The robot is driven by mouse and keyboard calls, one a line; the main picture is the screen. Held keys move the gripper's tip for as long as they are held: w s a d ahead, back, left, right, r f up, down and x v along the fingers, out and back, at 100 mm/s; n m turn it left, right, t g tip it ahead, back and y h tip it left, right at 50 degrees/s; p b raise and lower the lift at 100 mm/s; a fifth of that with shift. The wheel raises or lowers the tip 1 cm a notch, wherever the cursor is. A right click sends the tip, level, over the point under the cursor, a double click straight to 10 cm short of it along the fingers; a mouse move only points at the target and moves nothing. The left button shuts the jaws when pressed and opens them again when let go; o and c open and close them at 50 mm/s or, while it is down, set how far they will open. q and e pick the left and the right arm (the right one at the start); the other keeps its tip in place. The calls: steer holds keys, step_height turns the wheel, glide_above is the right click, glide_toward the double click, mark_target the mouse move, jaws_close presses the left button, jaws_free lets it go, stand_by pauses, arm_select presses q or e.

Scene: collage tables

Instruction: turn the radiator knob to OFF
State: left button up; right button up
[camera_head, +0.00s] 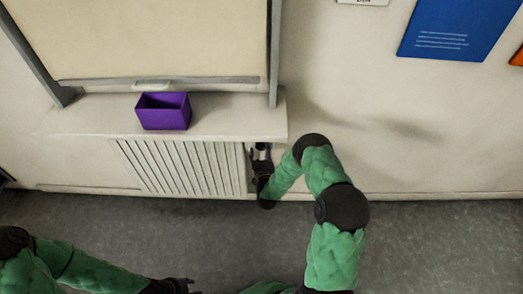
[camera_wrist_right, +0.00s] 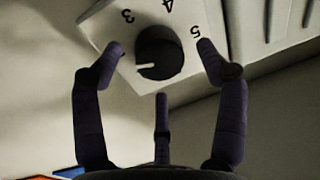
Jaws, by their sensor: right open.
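The radiator knob (camera_wrist_right: 158,50) is round and black, on a white dial plate (camera_wrist_right: 110,20) marked 3, 4 and 5. Its white pointer line points left and slightly down in the right wrist view; no OFF mark is visible. My right gripper (camera_wrist_right: 160,62) is open, with one finger to each side of the knob and a third below it. I cannot tell whether any finger touches it. In the head view my right gripper (camera_head: 262,154) is at the right end of the radiator (camera_head: 185,167), hiding the knob. My left gripper (camera_head: 182,286) is low at the bottom edge, away from the radiator.
A window sill (camera_head: 75,122) juts out above the radiator and close over my right gripper. A purple box (camera_head: 164,112) stands on it. A blue poster (camera_head: 445,28) hangs on the wall at upper right. The grey floor (camera_head: 430,240) to the right is clear.

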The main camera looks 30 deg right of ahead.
steer(key=shift+x, duration=1)
steer(key=c, duration=1.1)
steer(key=shift+c, duration=0.2)
steer(key=shift+w+r, duration=0.1)
steer(key=shift+r, duration=0.05)
steer(key=shift+n, duration=0.5)
